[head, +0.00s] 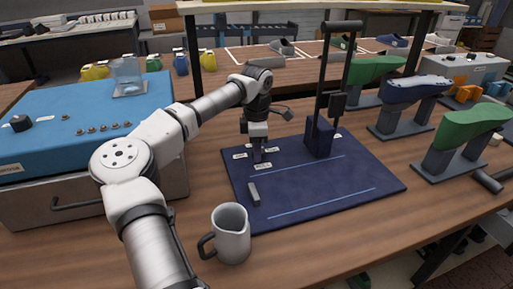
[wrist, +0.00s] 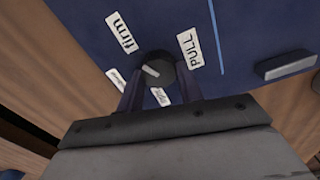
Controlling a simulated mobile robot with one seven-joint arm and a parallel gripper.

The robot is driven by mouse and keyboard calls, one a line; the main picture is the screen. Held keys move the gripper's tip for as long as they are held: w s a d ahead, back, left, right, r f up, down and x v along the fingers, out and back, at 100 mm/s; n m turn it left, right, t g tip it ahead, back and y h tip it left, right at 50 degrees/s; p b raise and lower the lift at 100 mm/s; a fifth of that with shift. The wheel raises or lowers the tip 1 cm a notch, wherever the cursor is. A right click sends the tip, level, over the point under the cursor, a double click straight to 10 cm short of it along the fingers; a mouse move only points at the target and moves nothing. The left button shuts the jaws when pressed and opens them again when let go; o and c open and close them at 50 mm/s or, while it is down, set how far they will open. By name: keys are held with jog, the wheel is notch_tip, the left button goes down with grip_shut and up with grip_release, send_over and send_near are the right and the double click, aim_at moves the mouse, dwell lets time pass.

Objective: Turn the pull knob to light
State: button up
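The knob (wrist: 158,70) is a small dark round dial with a pale pointer mark, on the dark blue board (head: 300,212). In the wrist view the pointer slants to the upper left, between the "firm" label (wrist: 121,35) and a small, hard-to-read label (wrist: 117,80). The "PULL" label (wrist: 190,50) is to its right. Another label (wrist: 160,97) shows between my fingers, partly hidden; its word is hard to read. My gripper (head: 258,156) points down at the board. Its fingertips flank the knob closely and appear shut on it. In the head view my gripper hides the knob.
A dark blue post with a tall black handle (head: 320,135) stands right of my gripper. A grey bar (head: 254,194) lies on the board. A grey pitcher (head: 231,235) stands in front. Green and blue shoe lasts (head: 468,130) stand at right, a blue-topped box (head: 85,110) at left.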

jog(key=shift+c, duration=1.3)
jog(key=n, duration=0.4)
jog(key=shift+s+n, duration=0.1)
jog(key=shift+n, duration=0.3)
jog(key=n, duration=0.3)
jog(key=shift+s+d+n+b, duration=0.1)
jog(key=shift+n+b, duration=0.3)
jog(key=n, duration=0.3)
jog(key=shift+d+n, duration=0.1)
jog(key=shift+n, duration=0.2)
jog(key=n+b, duration=0.1)
jog(key=n, duration=0.5)
jog(key=shift+d+b, duration=0.15)
jog(key=shift+b, duration=0.15)
jog(key=n+b, duration=0.1)
jog(key=n, duration=0.4)
jog(key=shift+d+n, duration=0.1)
jog(key=shift+n, duration=0.2)
